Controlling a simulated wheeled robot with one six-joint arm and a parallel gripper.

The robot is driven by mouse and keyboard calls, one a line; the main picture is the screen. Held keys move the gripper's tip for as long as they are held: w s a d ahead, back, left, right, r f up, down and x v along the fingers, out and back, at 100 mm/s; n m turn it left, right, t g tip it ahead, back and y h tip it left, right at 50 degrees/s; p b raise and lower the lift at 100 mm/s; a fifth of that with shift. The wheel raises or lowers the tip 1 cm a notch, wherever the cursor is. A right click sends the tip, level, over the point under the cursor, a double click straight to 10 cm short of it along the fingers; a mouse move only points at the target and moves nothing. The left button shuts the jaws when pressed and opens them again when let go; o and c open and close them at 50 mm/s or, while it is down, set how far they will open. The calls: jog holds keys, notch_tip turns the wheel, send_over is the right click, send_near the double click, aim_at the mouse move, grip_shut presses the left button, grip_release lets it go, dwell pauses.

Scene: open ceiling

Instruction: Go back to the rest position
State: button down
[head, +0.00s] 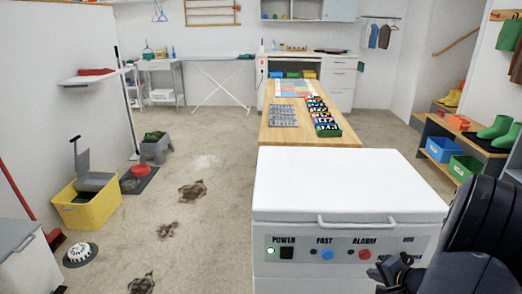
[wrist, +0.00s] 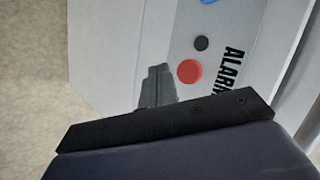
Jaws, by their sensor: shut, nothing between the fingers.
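My gripper (head: 392,271) is at the lower right of the head view, in front of the white chest freezer (head: 345,185) and close to its control panel. In the wrist view my gripper (wrist: 157,85) is shut and empty, with the panel's red alarm button (wrist: 189,71) just to its right. A dark button and part of a blue button also show there. In the head view the panel has a lit power light (head: 271,251), a blue button (head: 327,254) and the red button (head: 365,254). The freezer lid is closed.
A wooden table (head: 345,136) with trays stands behind the freezer. On the left floor are a yellow tub (head: 85,212), dark stains (head: 192,190) and a round white-and-black object (head: 79,253). A shelf bench with boots (head: 497,128) stands right. The floor left of the freezer is mostly open.

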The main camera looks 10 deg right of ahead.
jog(key=p, duration=0.3)
jog(key=shift+w+r, duration=0.25)
jog(key=s+a+b, duration=0.1)
jog(key=s+b, duration=0.1)
jog(key=s, duration=0.4)
jog(key=shift+a+f+b, duration=0.2)
jog(key=shift+f+b, duration=0.05)
jog(key=shift+b, duration=0.05)
jog(key=w, duration=0.2)
jog(key=w+d, duration=0.1)
jog(key=w, duration=0.2)
jog(key=shift+w+d+r+p, duration=0.2)
jog(key=shift+w+r+p, duration=0.1)
jog(key=shift+w+p, duration=0.2)
jog(key=shift+p, duration=1.05)
